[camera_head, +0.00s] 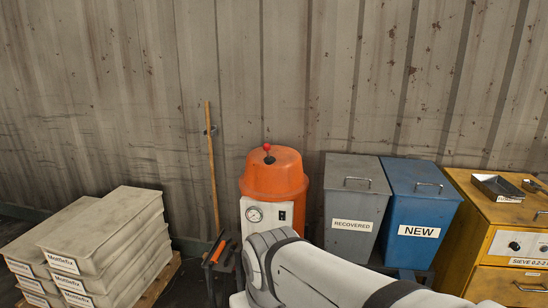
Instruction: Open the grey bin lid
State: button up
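The grey bin (350,212) stands against the corrugated wall, labelled RECOVERED on its front. Its flat grey lid (352,172) is closed, with a thin metal bar handle (357,180) near the front edge. My white and grey arm crosses the bottom of the view, in front of and below the bin, and hides the bin's lower part. I cannot make out my gripper's fingers. A dark and orange item (216,248) shows left of my arm's joint, and I cannot tell what it is.
A blue bin (418,205) labelled NEW stands close on the right, then a yellow cabinet (490,235) with a metal tray (497,187). An orange-topped machine (273,178) stands left of the grey bin.

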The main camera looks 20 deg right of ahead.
aim_at(348, 173)
jog(key=z, duration=0.55)
jog(key=i, duration=1.2)
jog(key=z, duration=0.95)
jog(key=k, duration=0.75)
jog(key=z, duration=0.2)
jog(key=i, duration=0.8)
jog(key=u, duration=0.1)
